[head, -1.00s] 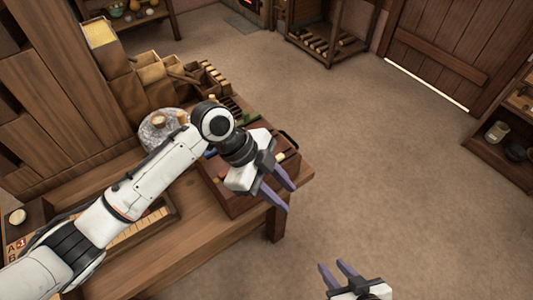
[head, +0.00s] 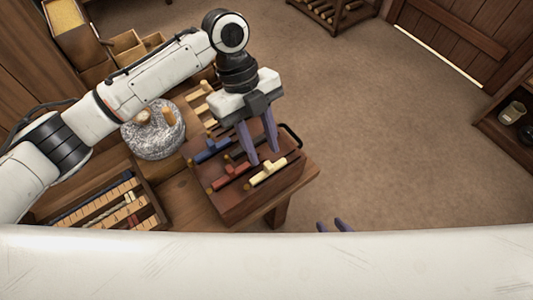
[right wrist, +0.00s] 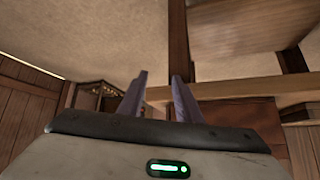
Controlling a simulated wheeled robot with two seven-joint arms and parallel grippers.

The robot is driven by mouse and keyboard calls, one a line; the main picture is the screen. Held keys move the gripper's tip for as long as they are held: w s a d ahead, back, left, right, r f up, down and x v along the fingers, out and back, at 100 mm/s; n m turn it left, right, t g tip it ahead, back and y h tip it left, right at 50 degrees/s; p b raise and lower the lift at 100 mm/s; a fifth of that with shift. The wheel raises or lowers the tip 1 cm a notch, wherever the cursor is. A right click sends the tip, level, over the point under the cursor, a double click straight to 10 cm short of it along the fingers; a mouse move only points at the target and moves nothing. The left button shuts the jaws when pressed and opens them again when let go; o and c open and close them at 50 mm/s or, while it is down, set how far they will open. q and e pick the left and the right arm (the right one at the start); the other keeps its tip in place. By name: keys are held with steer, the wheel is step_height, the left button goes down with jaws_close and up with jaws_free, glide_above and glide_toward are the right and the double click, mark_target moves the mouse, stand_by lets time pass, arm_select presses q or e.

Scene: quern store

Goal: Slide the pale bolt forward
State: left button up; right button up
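The pale bolt (head: 268,173) is a cream bar with a raised knob on top of a brown wooden box (head: 232,210) at the table's right end. It lies beside a red bolt (head: 231,176) and a blue bolt (head: 211,151). My left gripper (head: 262,158) points down over the box, just behind the pale bolt in the head view. Its purple fingers are apart with nothing seen between them; contact with the bolt cannot be told. My right gripper shows only its fingertips (head: 334,226) over the floor. The right wrist view shows its fingers (right wrist: 158,88) apart and empty.
A round grey stone quern (head: 153,143) stands left of the box. A tray of pegs and slats (head: 112,206) lies at the lower left. A dark handle (head: 292,135) sticks up at the box's right. A white part of mine covers the bottom. Floor at right is clear.

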mark_target(268, 163)
arm_select(q)
steer(key=shift+x, duration=2.2)
steer(key=shift+w, duration=0.1)
jaws_close()
